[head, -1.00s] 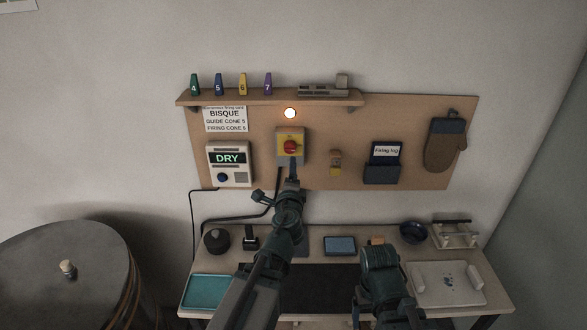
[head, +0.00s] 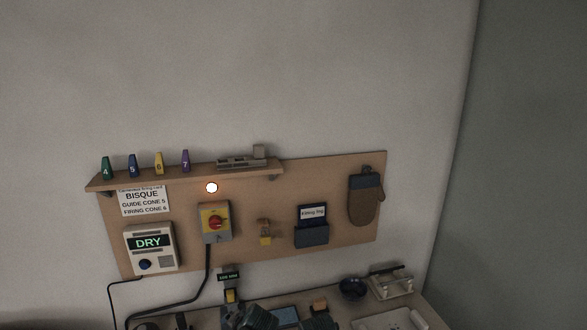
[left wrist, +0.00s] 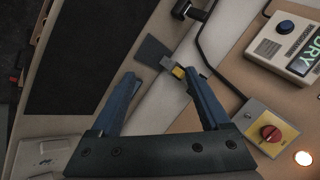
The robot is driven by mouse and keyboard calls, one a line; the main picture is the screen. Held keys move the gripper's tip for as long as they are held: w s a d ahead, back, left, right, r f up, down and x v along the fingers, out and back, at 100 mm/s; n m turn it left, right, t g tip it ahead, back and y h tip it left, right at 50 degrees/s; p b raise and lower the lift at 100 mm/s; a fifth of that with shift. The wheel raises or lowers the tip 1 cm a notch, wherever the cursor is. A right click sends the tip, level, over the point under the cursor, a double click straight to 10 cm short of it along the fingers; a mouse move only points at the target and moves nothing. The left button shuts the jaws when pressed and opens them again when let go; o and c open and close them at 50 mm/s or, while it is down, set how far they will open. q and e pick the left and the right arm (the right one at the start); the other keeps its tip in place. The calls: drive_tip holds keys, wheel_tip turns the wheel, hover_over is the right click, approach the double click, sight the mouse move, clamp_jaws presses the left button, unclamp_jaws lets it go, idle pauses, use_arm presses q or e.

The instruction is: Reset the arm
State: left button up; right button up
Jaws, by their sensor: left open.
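My left gripper (left wrist: 165,82) is open in the left wrist view, its two blue fingers spread apart. A small grey and yellow item (left wrist: 176,72) shows between and beyond the fingertips; I cannot tell how far off it is. The yellow switch box (left wrist: 266,128) with a red knob (left wrist: 270,133) lies to the right of the fingers, apart from them. The same box is clear of the arm in the head view (head: 216,222). Only dark parts of my arms show at the bottom edge of the head view, and my right gripper is out of view.
The pegboard panel (head: 345,240) carries a DRY controller (head: 150,249), a firing log holder (head: 312,226) and a mitt (head: 367,200). A lit lamp (head: 212,188) sits under the shelf (head: 190,179) with numbered cones. A blue bowl (head: 352,289) stands on the bench. Cables hang below the panel.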

use_arm(q)
drive_tip(key=s+d+f+n+g+h, duration=0.1)
drive_tip(key=s+d+f+g, duration=0.2)
drive_tip(key=s+d, duration=0.2)
drive_tip(key=s+d+f+n+g+h, duration=0.1)
drive_tip(key=s+d+f+g+h, duration=0.1)
drive_tip(key=s+d, duration=0.3)
drive_tip(key=s+g, duration=0.1)
drive_tip(key=s, duration=0.3)
drive_tip(key=shift+d+f+g+h, duration=0.3)
drive_tip(key=shift+f+g, duration=0.1)
drive_tip(key=shift+w, duration=0.1)
